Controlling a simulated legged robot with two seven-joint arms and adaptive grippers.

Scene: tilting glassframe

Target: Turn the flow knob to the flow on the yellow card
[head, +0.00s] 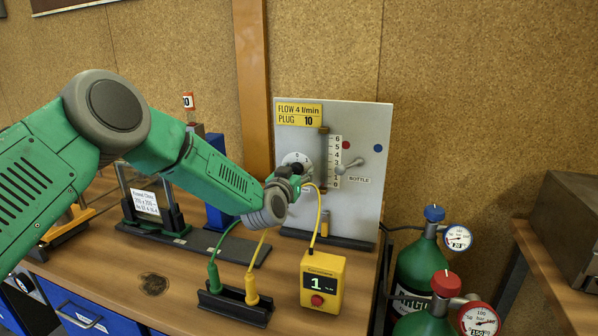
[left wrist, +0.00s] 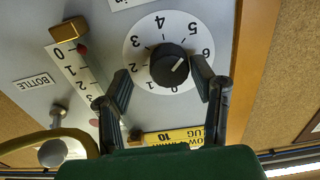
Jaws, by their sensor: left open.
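The flow knob (left wrist: 166,68) is black with a white pointer line, on a white dial (left wrist: 137,55) numbered to 6. In the left wrist view the line slants to the upper right, roughly between 5 and 6. My left gripper (left wrist: 160,70) is open, with one finger on each side of the knob; I cannot tell whether they touch it. In the head view the gripper (head: 301,172) covers most of the knob and part of the dial (head: 290,158). The yellow card (head: 299,115) reads FLOW 4 l/min, PLUG 10.
The grey panel (head: 364,120) carries a flow scale (head: 336,150) and a bottle lever (head: 350,165). A yellow box (head: 322,283) showing 1 and a plug block (head: 236,303) with cables stand in front. Green gas bottles (head: 415,268) stand at right.

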